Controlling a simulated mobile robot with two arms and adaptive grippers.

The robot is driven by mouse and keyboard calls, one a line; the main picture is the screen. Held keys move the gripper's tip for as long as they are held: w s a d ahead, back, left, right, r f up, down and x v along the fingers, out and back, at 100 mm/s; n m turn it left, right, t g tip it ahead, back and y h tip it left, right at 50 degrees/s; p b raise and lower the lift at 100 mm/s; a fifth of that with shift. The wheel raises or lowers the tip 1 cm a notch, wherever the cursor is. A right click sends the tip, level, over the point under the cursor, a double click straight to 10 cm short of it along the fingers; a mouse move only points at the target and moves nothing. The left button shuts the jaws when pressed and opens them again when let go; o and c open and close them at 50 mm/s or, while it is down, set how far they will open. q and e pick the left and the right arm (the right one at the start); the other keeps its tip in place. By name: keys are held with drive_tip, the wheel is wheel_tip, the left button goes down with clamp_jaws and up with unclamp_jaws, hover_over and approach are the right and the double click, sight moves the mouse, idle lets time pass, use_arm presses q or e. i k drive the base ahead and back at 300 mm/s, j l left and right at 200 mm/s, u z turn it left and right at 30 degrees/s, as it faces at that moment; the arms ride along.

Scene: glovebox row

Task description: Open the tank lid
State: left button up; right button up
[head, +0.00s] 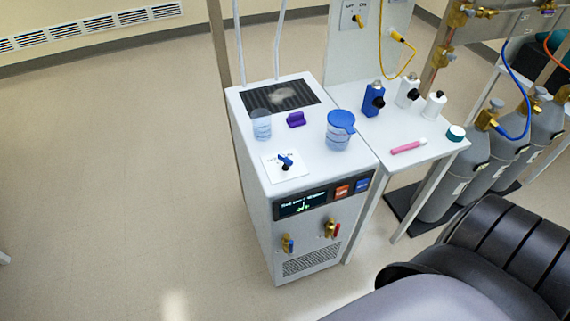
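A white floor-standing machine (300,219) with a display on its front stands in the middle of the head view. A small purple piece (296,119), shaped like a cap or handle, sits on its top; it may be the tank lid, but I cannot tell for sure. A clear jug with a blue lid (341,122) stands on the top's right side, and the lid is on. A clear cup (261,125) stands on the left. Neither of my grippers is in view.
A white side table (420,128) holds bottles and a pink marker (408,147). Gas cylinders (462,170) stand at right. The floor (120,200) at left is clear.

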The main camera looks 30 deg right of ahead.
sight(338, 119)
drive_tip(key=z, duration=1.45)
